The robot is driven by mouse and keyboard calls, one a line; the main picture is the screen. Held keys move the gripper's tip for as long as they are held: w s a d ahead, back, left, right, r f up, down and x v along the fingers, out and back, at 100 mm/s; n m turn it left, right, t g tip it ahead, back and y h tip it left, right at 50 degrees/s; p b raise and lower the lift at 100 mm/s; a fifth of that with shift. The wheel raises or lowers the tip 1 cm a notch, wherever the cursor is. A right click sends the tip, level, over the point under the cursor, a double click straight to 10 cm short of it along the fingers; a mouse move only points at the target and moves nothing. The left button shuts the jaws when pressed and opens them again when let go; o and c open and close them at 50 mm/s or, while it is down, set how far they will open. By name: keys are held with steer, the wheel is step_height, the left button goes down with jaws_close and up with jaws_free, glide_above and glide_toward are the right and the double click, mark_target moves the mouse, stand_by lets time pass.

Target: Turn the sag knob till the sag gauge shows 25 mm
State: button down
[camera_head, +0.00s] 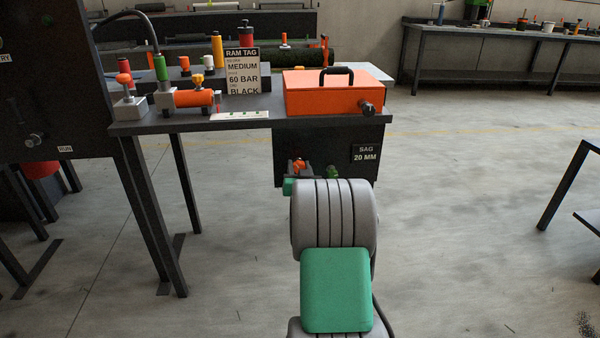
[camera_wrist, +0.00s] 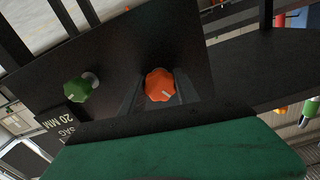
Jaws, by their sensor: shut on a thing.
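The sag gauge (camera_head: 366,154) is a black plate on the dark panel under the bench and reads SAG 20 MM. It also shows, turned sideways, in the wrist view (camera_wrist: 57,121). An orange knob (camera_wrist: 160,84) with a pale pointer mark sits on the panel. My gripper (camera_wrist: 159,94) is shut on this orange knob, one finger on each side. A green knob (camera_wrist: 76,90) with a pale mark sits beside it, nearer the gauge, and is apart from my gripper.
The dark panel (camera_head: 338,139) hangs under the bench top (camera_head: 180,124). An orange box (camera_head: 326,96) with a black handle stands above it. A RAM TAG card (camera_head: 242,71) stands behind an orange cylinder (camera_head: 193,98).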

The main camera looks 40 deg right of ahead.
steer(key=n+b, duration=0.3)
steer(key=shift+s+d+f, duration=0.1)
steer(key=shift+s+f, duration=0.05)
steer(key=shift+f, duration=0.25)
steer(key=shift+r+n+b, duration=0.1)
steer(key=shift+n+b, duration=1.5)
steer(key=shift+n, duration=0.6)
steer(key=c, duration=1.1)
jaws_free()
steer(key=shift+r, duration=0.1)
steer(key=shift+c, duration=0.2)
steer(key=shift+o, duration=1.2)
steer(key=shift+r, duration=0.15)
steer(key=p+v, duration=0.2)
steer(key=v, duration=0.6)
